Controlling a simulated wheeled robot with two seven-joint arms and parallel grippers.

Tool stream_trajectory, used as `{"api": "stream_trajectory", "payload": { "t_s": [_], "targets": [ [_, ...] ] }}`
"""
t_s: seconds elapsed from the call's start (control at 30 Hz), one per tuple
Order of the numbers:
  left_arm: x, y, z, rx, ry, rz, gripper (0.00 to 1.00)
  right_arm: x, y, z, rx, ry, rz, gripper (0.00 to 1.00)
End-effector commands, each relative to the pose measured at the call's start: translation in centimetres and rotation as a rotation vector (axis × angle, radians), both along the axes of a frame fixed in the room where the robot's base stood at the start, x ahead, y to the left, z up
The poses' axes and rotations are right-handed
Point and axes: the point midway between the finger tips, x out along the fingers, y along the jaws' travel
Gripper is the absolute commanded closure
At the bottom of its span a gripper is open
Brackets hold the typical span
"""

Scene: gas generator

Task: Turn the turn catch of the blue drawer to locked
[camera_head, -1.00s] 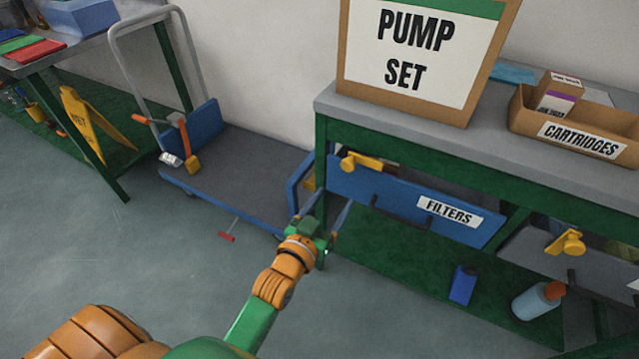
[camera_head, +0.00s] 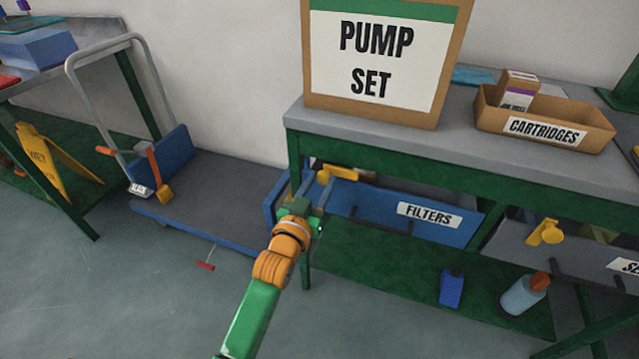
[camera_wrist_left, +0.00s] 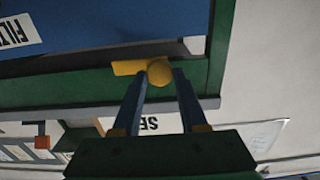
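The blue drawer (camera_head: 375,215), labelled FILTERS, sits under the top of the green bench. Its yellow turn catch (camera_head: 340,172) is at the drawer's upper left, with its lever lying roughly level and pointing right in the head view. My left gripper (camera_head: 316,190) is at the catch. In the left wrist view, which shows the label upside down, the fingers (camera_wrist_left: 160,82) are spread, with the round yellow knob (camera_wrist_left: 160,73) at the gap between their tips. I cannot tell whether they touch it. My right gripper is not in view.
A second yellow catch (camera_head: 545,232) is on the grey drawer at right. A blue container (camera_head: 451,287) and a bottle (camera_head: 524,295) stand on the lower shelf. A platform cart (camera_head: 205,200) is left of the bench. Floor in front is clear.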

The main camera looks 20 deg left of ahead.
Motion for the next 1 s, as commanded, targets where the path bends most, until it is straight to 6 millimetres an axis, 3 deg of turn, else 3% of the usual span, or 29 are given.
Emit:
{"api": "stream_trajectory", "payload": {
  "t_s": [0.03,0.1,1.0],
  "targets": [
    [-0.01,-0.03,-0.02,0.000,0.000,-0.001,0.83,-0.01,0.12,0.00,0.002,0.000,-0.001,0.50],
    [-0.01,-0.03,-0.03,0.000,0.001,-0.001,1.00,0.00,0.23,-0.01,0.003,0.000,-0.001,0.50],
    [-0.04,-0.04,-0.15,0.000,0.004,-0.001,1.00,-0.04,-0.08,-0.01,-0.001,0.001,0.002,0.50]
  ]
}}
